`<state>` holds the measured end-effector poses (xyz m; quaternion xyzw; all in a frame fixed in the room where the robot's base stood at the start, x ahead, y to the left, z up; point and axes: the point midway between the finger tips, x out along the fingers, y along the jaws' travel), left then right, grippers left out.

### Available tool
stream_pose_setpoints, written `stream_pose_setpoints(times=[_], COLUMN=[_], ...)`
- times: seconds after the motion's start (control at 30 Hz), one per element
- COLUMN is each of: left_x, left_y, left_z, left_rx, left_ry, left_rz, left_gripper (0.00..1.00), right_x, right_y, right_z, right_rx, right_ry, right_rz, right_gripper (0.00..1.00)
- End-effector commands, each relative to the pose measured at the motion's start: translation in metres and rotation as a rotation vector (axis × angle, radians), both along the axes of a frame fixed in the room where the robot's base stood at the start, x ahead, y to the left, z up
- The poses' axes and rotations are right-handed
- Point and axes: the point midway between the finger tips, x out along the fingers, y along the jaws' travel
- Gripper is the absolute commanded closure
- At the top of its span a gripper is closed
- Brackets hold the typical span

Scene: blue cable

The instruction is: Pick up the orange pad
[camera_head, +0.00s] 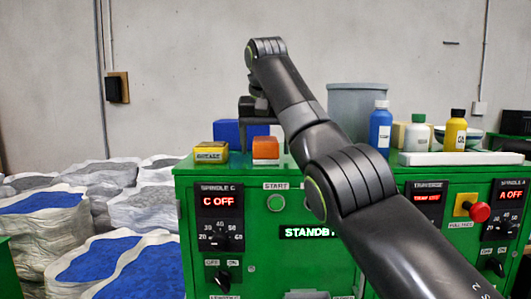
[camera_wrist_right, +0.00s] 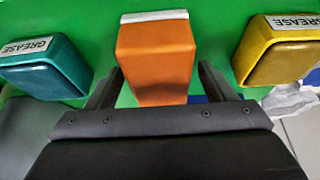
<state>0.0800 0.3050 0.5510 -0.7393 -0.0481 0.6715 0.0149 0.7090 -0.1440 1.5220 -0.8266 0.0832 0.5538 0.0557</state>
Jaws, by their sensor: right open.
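The orange pad (camera_head: 265,148) is a block on the green machine top, beside a yellow pad (camera_head: 211,152). My right gripper (camera_head: 264,132) hangs down over the machine top, just above and behind the orange pad in the head view. In the right wrist view, the orange pad (camera_wrist_right: 157,60) lies between and beyond the two spread fingers of my right gripper (camera_wrist_right: 160,70). The gripper is open, with a gap on each side of the pad, and holds nothing. My left gripper is not in view.
A teal pad (camera_wrist_right: 45,65) and the yellow pad (camera_wrist_right: 272,50) flank the orange one in the wrist view. A blue bin (camera_head: 228,132) stands behind.

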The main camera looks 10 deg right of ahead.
Motion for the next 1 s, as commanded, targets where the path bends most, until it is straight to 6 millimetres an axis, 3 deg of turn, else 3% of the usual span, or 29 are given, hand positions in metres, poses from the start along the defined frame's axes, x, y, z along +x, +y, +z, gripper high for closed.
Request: stream_pose_setpoints(times=[0.97, 1.0], left_x=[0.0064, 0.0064], left_y=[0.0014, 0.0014], left_z=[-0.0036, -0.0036], left_rx=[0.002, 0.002], left_ry=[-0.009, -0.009], left_rz=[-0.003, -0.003], left_gripper=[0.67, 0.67], right_x=[-0.0002, -0.0002], right_y=[0.0004, 0.0004], right_z=[-0.0046, -0.0046], right_rx=[0.000, 0.000], right_ry=[0.000, 0.000], right_rz=[0.001, 0.001], right_gripper=[0.24, 0.28])
